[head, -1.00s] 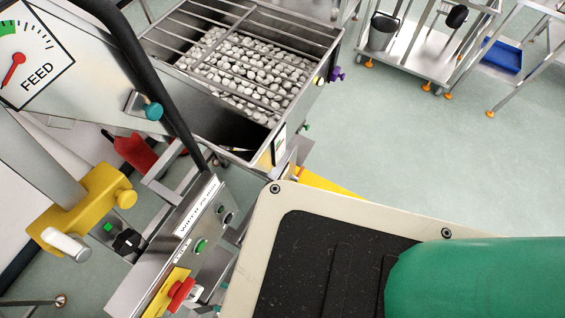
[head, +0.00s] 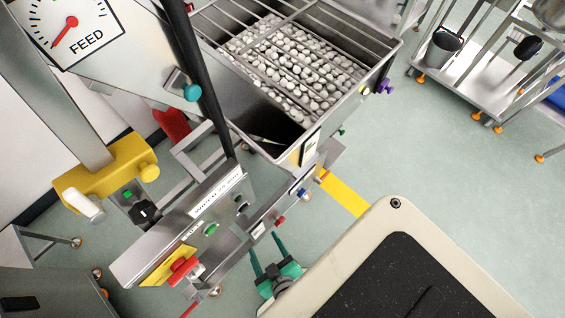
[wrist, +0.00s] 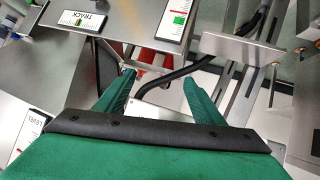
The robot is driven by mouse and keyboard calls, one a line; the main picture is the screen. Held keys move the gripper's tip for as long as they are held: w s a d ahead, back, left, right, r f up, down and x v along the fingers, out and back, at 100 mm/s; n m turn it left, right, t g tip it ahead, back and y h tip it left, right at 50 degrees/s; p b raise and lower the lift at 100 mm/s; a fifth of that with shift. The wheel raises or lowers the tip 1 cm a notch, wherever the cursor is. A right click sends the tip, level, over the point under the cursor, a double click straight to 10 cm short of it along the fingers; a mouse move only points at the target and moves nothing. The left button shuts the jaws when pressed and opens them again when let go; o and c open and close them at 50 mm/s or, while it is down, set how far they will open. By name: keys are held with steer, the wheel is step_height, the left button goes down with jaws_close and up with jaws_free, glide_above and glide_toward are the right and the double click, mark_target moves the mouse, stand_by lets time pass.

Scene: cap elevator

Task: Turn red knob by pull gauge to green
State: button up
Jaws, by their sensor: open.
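A small red knob (head: 279,221) sits on the lower metal rail near a small white label. I cannot tell whether it belongs to the pull gauge; no readable "PULL" label shows. My gripper (head: 264,243) is just below that rail in the head view, its green fingers apart and empty. In the wrist view my gripper (wrist: 158,78) is open, with a blurred red shape (wrist: 150,72) beyond the fingers. An upright gauge (wrist: 178,17) with green and red marks stands at the top there; its name is unreadable.
A FEED dial (head: 75,25) has its red needle at lower left. A red push button (head: 183,268) is on the control panel (head: 170,225). A blue knob (head: 302,192) is on the rail. A hopper of caps (head: 295,70) stands behind. TRACK (wrist: 82,20) and LEVEL (wrist: 18,135) gauges show.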

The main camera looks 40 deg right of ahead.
steer(key=w+d+f+g, duration=0.2)
steer(key=d+f+g, duration=0.35)
steer(key=f, duration=0.95)
steer(key=n+y, duration=0.1)
steer(key=y, duration=0.3)
glide_toward(282, 221)
steer(key=shift+g, duration=0.35)
steer(key=x, duration=1.1)
steer(key=shift+w+r, duration=0.15)
steer(key=shift+w, duration=0.05)
steer(key=c, duration=1.1)
